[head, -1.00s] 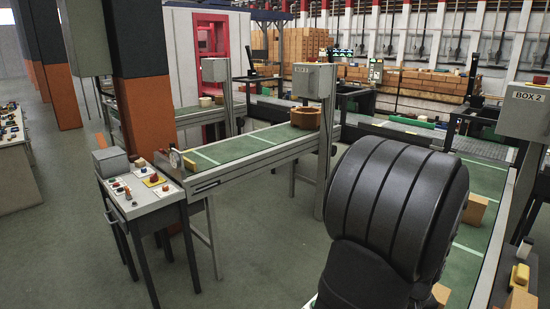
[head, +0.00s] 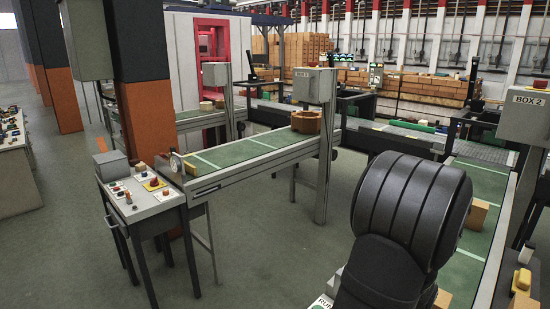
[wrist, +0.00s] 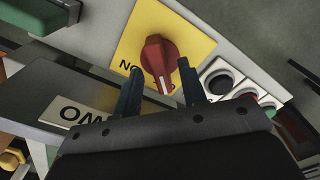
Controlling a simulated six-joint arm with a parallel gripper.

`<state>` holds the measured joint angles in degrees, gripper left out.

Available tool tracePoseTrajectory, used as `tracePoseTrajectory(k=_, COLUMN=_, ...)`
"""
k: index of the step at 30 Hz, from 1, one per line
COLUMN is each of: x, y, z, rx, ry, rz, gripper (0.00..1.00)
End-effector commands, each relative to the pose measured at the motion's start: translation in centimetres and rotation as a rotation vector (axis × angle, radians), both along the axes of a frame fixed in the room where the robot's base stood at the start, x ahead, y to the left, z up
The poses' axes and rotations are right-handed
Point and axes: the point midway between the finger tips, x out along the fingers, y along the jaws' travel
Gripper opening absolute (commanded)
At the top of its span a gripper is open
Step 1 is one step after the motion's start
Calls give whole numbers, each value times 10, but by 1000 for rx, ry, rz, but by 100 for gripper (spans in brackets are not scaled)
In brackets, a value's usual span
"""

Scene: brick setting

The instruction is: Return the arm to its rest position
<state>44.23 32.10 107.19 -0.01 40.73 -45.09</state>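My gripper (wrist: 158,85) shows in the wrist view with its two dark fingers spread apart. A red rotary knob (wrist: 157,60) on a yellow plate (wrist: 180,28) lies beyond and between the fingertips. The fingers appear apart from the knob, one on each side, and nothing is held. In the head view my dark arm (head: 410,210) fills the lower right, and it hides the gripper there.
Black and red buttons (wrist: 219,84) sit right of the knob. A control table (head: 145,205) stands at left. Another conveyor (head: 478,185) with boxes runs behind my arm. Open floor (head: 255,245) lies between.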

Motion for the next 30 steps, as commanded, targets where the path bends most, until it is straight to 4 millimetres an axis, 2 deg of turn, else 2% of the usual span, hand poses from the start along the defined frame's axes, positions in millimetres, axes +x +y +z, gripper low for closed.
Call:
tracePoseTrajectory(k=8, x=1, y=-1, z=38, rx=-5, ry=-5, rz=0, gripper=38)
tracePoseTrajectory(k=28, x=1, y=-1, z=172, rx=-5, ry=-5, rz=1, gripper=38)
tracePoseTrajectory(k=29, x=0, y=0, z=175, rx=-3, ry=-3, rz=1, gripper=38)
tracePoseTrajectory(k=30, x=0, y=0, z=160, rx=3, ry=3, rz=1, gripper=38)
